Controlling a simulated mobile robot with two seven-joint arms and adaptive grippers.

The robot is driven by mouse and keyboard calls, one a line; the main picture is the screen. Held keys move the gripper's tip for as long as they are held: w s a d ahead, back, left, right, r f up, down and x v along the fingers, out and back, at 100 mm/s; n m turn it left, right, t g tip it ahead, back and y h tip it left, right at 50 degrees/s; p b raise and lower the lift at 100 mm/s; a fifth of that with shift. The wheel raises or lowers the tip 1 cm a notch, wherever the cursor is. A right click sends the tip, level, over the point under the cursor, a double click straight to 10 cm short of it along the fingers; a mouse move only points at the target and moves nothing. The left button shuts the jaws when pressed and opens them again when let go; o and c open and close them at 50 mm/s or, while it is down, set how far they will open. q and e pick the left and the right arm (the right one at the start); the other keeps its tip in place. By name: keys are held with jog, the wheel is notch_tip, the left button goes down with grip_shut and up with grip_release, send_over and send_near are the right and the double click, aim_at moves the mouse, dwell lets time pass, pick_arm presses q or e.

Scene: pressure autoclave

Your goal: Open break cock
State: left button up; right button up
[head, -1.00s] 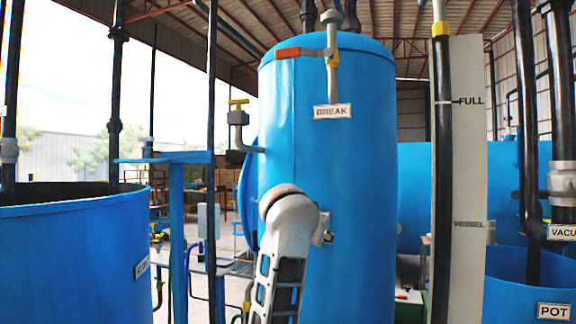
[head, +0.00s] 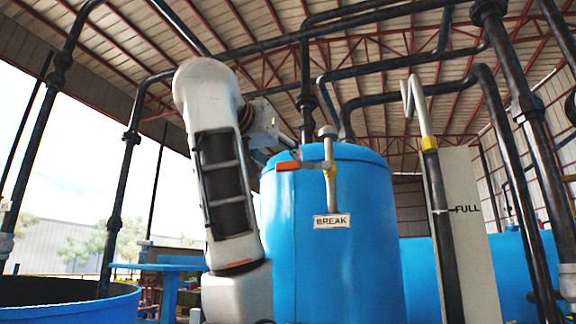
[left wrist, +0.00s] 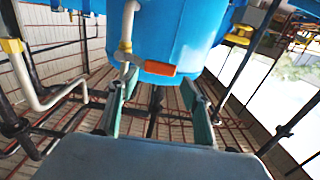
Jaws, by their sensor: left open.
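The break cock is a valve with an orange lever (head: 288,165) on a pale vertical pipe (head: 329,150) in front of the blue tank (head: 345,260). The lever lies level and points left, above the BREAK label (head: 331,221). My left gripper (head: 285,152) is at the lever's upper left in the head view, with its fingers partly hidden by the arm and small. In the left wrist view, the two fingers (left wrist: 160,84) stand apart, and the orange lever (left wrist: 158,68) shows beyond and between their tips. I cannot tell whether they touch it. My right gripper is not in view.
Black overhead pipes (head: 390,98) cross above the tank. A gauge board marked FULL (head: 465,240) and a black pipe with a yellow band (head: 430,145) stand to the right. An open blue vat (head: 70,305) is at lower left.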

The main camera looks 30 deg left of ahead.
aim_at(287, 165)
pick_arm(q)
jog(key=p+x, duration=0.1)
jog(key=x, duration=0.4)
jog(key=shift+w+a+p, duration=0.15)
jog(key=shift+w+p, duration=0.05)
jog(key=shift+p, duration=0.15)
jog(key=shift+w+a+f, duration=0.1)
jog(key=shift+w, duration=0.65)
jog(key=c, duration=1.4)
